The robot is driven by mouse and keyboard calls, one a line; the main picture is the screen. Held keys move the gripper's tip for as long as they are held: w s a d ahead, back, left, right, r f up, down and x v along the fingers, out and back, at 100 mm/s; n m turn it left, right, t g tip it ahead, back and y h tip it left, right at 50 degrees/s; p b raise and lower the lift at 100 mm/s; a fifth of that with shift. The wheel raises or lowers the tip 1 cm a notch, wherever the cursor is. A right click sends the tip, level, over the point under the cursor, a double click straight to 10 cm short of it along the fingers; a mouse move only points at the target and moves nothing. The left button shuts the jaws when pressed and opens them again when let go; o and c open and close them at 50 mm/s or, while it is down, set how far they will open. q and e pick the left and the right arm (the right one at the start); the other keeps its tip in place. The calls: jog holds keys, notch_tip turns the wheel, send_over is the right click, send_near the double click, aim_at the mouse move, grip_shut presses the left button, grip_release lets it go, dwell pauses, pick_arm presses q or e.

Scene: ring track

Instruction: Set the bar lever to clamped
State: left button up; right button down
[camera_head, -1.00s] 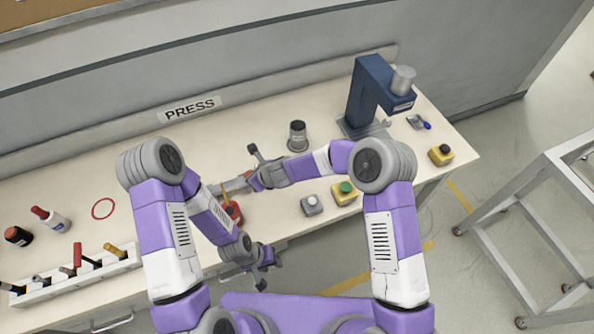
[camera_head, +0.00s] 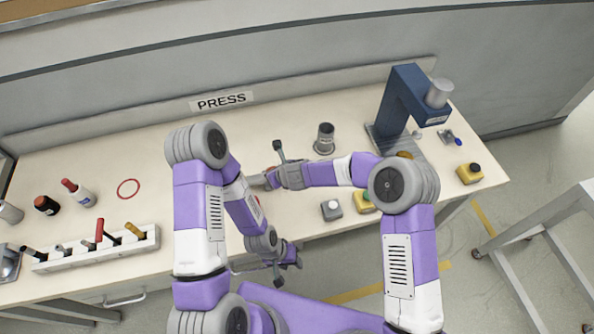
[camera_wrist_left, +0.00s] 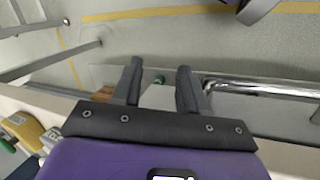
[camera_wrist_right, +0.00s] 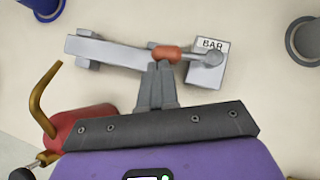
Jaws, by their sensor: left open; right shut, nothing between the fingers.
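The bar clamp is a light grey bar (camera_wrist_right: 120,52) with a block marked BAR (camera_wrist_right: 207,70) at its right end, seen in the right wrist view. Its lever has an orange-red handle (camera_wrist_right: 167,53), which points left from a grey pivot on the block and lies along the bar. My right gripper (camera_wrist_right: 159,66) is shut and empty, its tips right at the handle's near side; I cannot tell if they touch. In the head view my right gripper (camera_head: 270,180) hides most of the clamp. My left gripper (camera_head: 283,265) is open and empty beyond the bench's front edge; its fingers (camera_wrist_left: 158,75) show over the floor.
A red device with a bronze hook (camera_wrist_right: 85,122) sits close left of my right gripper. A dark cylinder (camera_head: 324,139), a grey button box (camera_head: 331,210) and a blue press (camera_head: 399,100) stand to the right. A tool rack (camera_head: 95,250) is at left.

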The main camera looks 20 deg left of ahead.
pick_arm(q)
jog(key=shift+r, duration=0.15)
pick_arm(e)
jog(key=v, duration=0.7)
jog(key=shift+d, duration=0.15)
pick_arm(q)
jog(key=shift+s, duration=0.1)
pick_arm(e)
jog(key=shift+s, duration=0.25)
